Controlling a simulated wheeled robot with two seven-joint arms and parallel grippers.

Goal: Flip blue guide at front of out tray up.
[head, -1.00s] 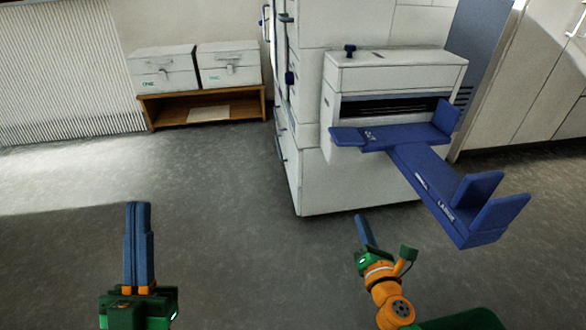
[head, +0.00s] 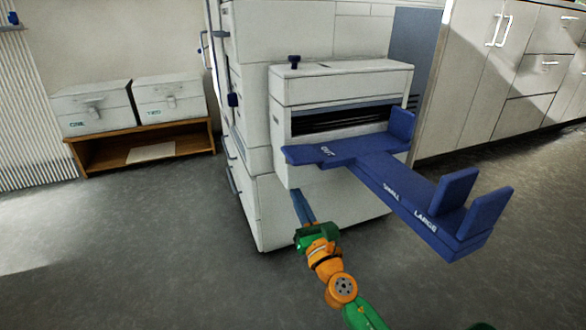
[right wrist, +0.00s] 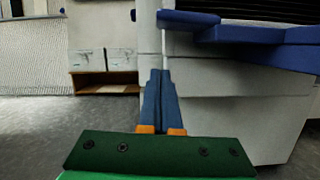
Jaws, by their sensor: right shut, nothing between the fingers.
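The blue out tray (head: 352,152) juts from the white machine and is marked OUT. Its left front end piece (head: 300,155) lies flat, level with the tray; a blue plate (head: 401,124) stands upright at its other end. The extension arm, marked SMALL and LARGE (head: 400,208), carries two upright blue plates (head: 457,190) (head: 484,213). My right gripper (head: 298,196) is shut and empty, below the tray's left end in the head view. In the right wrist view its fingers (right wrist: 160,78) point forward, under the tray's blue edge (right wrist: 188,18). They look apart from it. My left gripper is out of view.
The white machine body (head: 330,215) stands behind my right gripper. A wooden bench (head: 140,148) with two white boxes stands at the back left. White cabinets (head: 480,90) stand at the right. The grey floor at the left is clear.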

